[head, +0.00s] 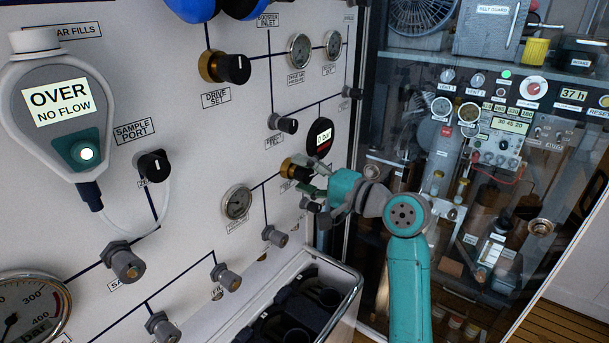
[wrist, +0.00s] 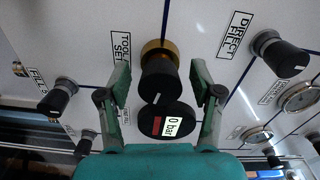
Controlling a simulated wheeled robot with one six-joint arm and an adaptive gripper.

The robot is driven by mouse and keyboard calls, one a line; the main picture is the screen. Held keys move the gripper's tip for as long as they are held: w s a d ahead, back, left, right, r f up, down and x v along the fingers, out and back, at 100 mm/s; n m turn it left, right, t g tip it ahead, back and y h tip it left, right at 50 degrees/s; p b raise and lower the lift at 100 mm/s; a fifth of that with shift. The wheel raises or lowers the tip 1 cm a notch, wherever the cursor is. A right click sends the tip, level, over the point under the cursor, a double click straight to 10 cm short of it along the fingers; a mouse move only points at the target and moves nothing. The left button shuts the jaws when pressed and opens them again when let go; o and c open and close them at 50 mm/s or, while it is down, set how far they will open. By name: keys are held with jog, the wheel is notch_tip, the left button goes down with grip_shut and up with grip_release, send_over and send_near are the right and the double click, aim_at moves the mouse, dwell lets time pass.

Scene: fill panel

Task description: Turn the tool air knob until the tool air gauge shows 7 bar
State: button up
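The tool air knob (wrist: 159,76), black with a white line and a brass collar, sits by a "TOOL SET" label in the wrist view. In the head view its brass part (head: 292,168) shows behind my gripper. My gripper (head: 310,182) is open. In the wrist view its green fingers stand on either side of the knob, with visible gaps. The round black digital gauge (wrist: 168,122) reads 0 bar in the wrist view. It also shows above the knob in the head view (head: 320,137).
A "DIRECT FILL" knob (wrist: 280,55) is to the right in the wrist view, and another black knob (wrist: 58,96) to the left. A bin with a metal rim (head: 345,303) stands below the panel. A glass-fronted cabinet (head: 450,200) is to the right.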

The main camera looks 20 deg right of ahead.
jog(key=v, duration=1.2)
dwell(2.5)
jog(key=w+a+n, duration=0.2)
jog(key=w+n, duration=0.1)
jog(key=n, duration=0.2)
jog(key=w+a+n, duration=0.2)
jog(key=w+n, duration=0.1)
jog(key=n, duration=0.2)
jog(key=w+a+n, duration=0.3)
jog(key=w+n, duration=0.1)
jog(key=n, duration=0.2)
jog(key=shift+r, duration=0.2)
jog(key=shift+s, duration=0.1)
jog(key=c, duration=1.2)
